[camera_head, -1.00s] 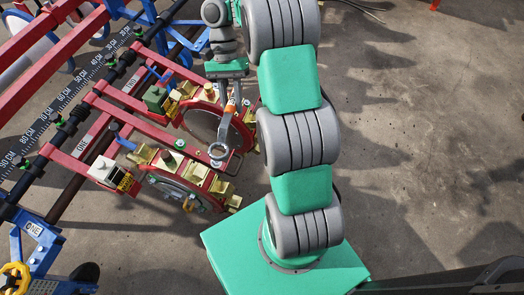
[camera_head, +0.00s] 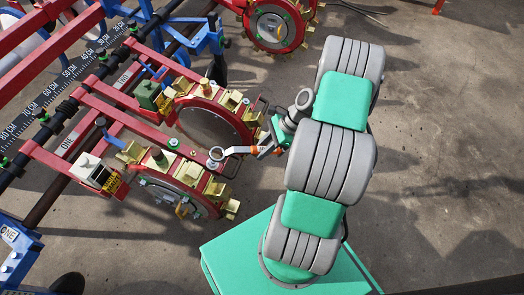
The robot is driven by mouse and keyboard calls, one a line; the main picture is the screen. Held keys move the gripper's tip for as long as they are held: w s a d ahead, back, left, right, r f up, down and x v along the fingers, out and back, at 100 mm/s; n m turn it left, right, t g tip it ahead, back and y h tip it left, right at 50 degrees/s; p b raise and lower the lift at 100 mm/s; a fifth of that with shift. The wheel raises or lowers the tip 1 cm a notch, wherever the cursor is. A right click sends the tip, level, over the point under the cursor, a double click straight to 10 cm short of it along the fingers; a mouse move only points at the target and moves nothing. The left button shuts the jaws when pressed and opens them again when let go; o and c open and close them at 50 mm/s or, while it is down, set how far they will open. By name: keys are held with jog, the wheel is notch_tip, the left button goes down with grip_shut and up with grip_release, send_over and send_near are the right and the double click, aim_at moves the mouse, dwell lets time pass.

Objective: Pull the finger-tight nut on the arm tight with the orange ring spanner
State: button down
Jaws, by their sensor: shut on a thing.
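The ring spanner shows in the head view, with its grey ring (camera_head: 216,154) at the left and an orange band (camera_head: 256,149) on its handle. My gripper (camera_head: 266,150) is shut on the handle end and holds the spanner roughly level. The ring is over or close beside the end of a red planter arm (camera_head: 150,132). A small pale nut (camera_head: 173,142) shows on that arm, left of the ring and apart from it. Another pale round fastener (camera_head: 212,165) lies just below the ring. I cannot tell which is finger-tight, or whether the ring touches anything.
Two punch wheels with brass-coloured blocks, an upper one (camera_head: 208,122) and a lower one (camera_head: 182,195), stand close around the spanner. A third red wheel (camera_head: 277,25) is at the top. A black toolbar (camera_head: 70,112) with a scale crosses the left. Concrete floor (camera_head: 440,140) is clear at right.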

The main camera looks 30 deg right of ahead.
jog(key=f+b, duration=0.1)
jog(key=w+f+b, duration=0.1)
jog(key=b, duration=0.1)
jog(key=a+f+b, duration=0.1)
jog(key=shift+w+f, duration=0.2)
jog(key=shift+f, duration=0.2)
jog(key=shift+f, duration=0.1)
dwell(0.4)
jog(key=shift+p, duration=1.35)
dwell(0.3)
jog(key=shift+w+a+f+b, duration=0.2)
jog(key=shift+f+b, duration=0.15)
jog(key=shift+f, duration=0.35)
jog(key=shift+w+a+f+b, duration=0.2)
jog(key=shift+f+b, duration=0.2)
jog(key=shift+f, duration=0.25)
jog(key=shift+w+a+f+b, duration=0.1)
jog(key=shift+w+f+b, duration=0.2)
jog(key=shift+f, duration=0.4)
jog(key=shift+s, duration=0.15)
dwell(0.5)
